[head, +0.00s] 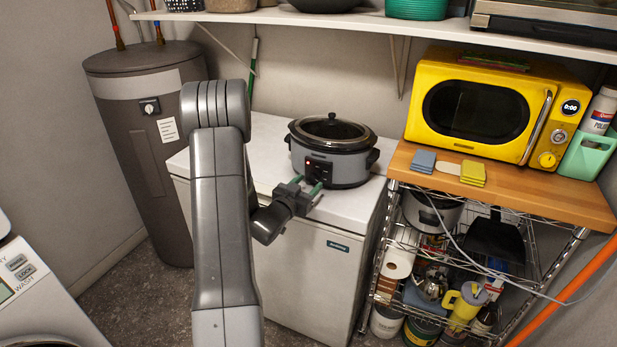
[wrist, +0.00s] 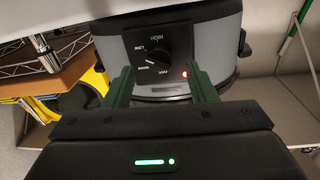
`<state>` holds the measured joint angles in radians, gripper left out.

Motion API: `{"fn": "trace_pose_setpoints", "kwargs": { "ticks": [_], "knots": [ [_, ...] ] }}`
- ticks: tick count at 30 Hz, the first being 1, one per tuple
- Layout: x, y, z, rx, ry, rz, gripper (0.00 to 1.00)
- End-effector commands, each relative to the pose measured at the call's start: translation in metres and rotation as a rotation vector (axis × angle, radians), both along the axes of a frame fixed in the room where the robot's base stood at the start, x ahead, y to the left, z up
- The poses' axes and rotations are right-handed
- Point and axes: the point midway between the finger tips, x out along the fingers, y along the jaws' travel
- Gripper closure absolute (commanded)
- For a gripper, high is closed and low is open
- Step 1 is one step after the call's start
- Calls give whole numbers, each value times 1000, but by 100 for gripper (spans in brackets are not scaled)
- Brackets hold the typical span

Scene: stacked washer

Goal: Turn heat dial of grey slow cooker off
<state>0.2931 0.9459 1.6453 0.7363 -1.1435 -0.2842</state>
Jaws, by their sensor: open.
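The grey slow cooker (head: 333,150) with a black rim and glass lid sits on the white chest freezer (head: 345,205). Its black heat dial (wrist: 152,52) is in the middle of the front panel in the wrist view, which appears upside down. Markings ring the dial, and a red light (wrist: 184,74) glows beside it. The dial's exact setting is too small to read surely. My gripper (head: 309,187) is open just in front of the panel. In the wrist view its two green fingers (wrist: 162,90) stand on either side of the dial's front, apart from it, with nothing between them.
A yellow microwave (head: 490,110) stands on a wooden-topped wire rack (head: 520,190) to the right. A shelf (head: 400,22) runs above the cooker. A grey water heater (head: 150,140) stands at left. The freezer top left of the cooker is clear.

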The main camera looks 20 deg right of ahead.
Motion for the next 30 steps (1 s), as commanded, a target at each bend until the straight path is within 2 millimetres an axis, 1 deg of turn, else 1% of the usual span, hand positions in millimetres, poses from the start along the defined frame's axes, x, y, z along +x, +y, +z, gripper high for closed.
{"fn": "trace_pose_setpoints", "kwargs": {
  "ticks": [1,6,17,21,23,24,30],
  "knots": [
    [4,-7,2,-2,-1,-2,48],
    [14,-20,1,-1,1,0,48],
    [17,-23,0,-1,-1,1,48],
    [17,-23,0,-1,-1,1,76],
    [17,-23,0,-1,-1,1,88],
    [17,-23,0,-1,-1,1,91],
    [17,-23,0,-7,6,1,91]
  ]
}}
